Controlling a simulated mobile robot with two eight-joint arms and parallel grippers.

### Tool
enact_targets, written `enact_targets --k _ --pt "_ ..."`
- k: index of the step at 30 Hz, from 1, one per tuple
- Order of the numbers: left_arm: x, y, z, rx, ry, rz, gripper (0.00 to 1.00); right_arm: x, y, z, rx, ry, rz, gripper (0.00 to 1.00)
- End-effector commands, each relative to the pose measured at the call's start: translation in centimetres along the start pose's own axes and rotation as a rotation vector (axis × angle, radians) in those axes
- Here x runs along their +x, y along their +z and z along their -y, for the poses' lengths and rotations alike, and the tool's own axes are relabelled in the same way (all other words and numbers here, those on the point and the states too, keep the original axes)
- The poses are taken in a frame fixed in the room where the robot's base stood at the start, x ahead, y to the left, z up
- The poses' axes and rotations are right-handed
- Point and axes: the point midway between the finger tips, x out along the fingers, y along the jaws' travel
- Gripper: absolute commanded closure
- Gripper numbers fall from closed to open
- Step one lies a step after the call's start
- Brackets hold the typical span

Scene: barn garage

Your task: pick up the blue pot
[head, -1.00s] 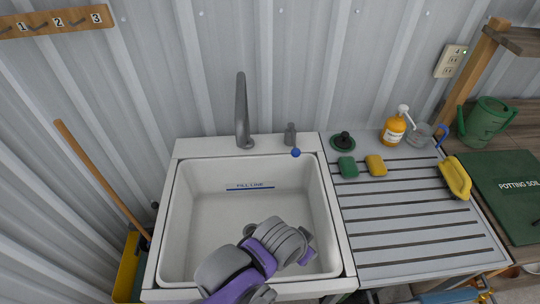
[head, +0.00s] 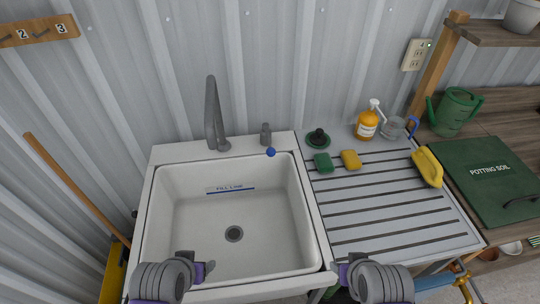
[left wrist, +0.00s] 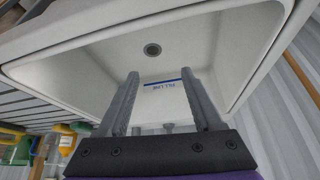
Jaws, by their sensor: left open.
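I see no blue pot in either view. My left gripper (left wrist: 160,76) shows in the left wrist view with its two fingers apart and nothing between them. The white sink basin (left wrist: 105,52) lies beyond its fingers.
The empty sink (head: 272,235) has a grey tap (head: 212,115). A green watering can (head: 455,110) and a pale pot (head: 523,15) are at right.

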Motion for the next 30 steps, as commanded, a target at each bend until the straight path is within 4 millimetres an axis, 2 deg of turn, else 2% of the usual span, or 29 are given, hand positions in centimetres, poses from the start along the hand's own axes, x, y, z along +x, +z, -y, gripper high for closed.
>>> enact_targets --k 12,14,21,24,30 --pt "0.00 0.01 0.00 0.000 0.000 0.000 0.33 0.00 0.00 0.01 0.000 0.000 0.000 0.50" --pt "0.00 0.01 0.00 0.000 0.000 0.000 0.33 0.00 0.00 0.00 0.000 0.000 0.000 0.61" --pt "0.00 0.01 0.00 0.000 0.000 0.000 0.33 0.00 0.00 0.00 0.000 0.000 0.000 0.61" --pt "0.00 0.01 0.00 0.000 0.000 0.000 0.50 0.00 0.00 0.00 0.000 0.000 0.000 0.61" --pt "0.00 0.01 0.00 0.000 0.000 0.000 0.50 0.00 0.00 0.00 0.000 0.000 0.000 0.61"
